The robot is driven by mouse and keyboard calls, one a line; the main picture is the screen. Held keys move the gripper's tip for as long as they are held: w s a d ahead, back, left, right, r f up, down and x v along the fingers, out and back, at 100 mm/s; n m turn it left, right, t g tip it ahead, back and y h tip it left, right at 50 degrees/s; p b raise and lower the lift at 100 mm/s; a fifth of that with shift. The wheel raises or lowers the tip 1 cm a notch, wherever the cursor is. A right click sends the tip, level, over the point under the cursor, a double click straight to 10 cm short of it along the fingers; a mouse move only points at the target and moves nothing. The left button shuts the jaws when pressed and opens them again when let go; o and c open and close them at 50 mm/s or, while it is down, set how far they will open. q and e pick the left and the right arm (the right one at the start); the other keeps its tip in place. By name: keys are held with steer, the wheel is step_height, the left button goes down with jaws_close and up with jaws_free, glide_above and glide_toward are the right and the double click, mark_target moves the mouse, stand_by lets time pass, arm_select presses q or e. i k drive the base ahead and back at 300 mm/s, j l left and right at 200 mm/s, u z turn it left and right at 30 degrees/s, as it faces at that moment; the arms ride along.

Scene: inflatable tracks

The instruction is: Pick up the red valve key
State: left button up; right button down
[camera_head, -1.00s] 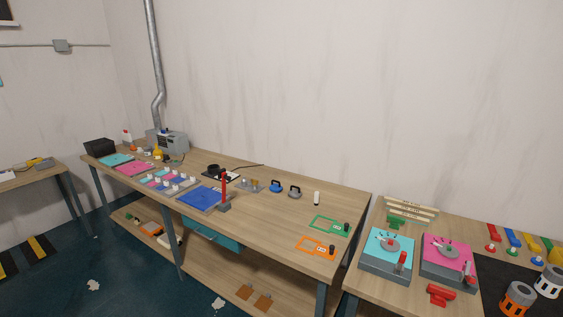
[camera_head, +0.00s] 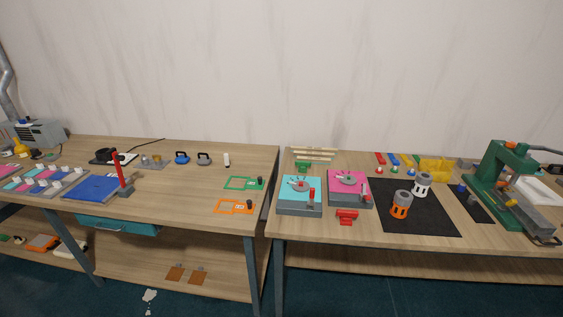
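A small red piece (camera_head: 347,216), which looks like the red valve key, lies on the right-hand workbench near its front edge. It sits just in front of the pink-topped box (camera_head: 349,187), and its exact shape is too small to make out. A similar green piece (camera_head: 303,167) lies behind the turquoise-topped box (camera_head: 300,195). Both boxes carry a grey disc and a red-handled lever. Neither of my grippers is in view.
A black mat (camera_head: 420,220) holds an orange-and-grey cylinder (camera_head: 400,205) and a white-and-grey one (camera_head: 422,185). A green press (camera_head: 498,175) stands at the right. A narrow gap separates the left workbench (camera_head: 200,220) from the right one. Bare wood surrounds the red piece at the front.

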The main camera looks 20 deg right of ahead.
mark_target(346, 216)
steer(key=z, duration=1.25)
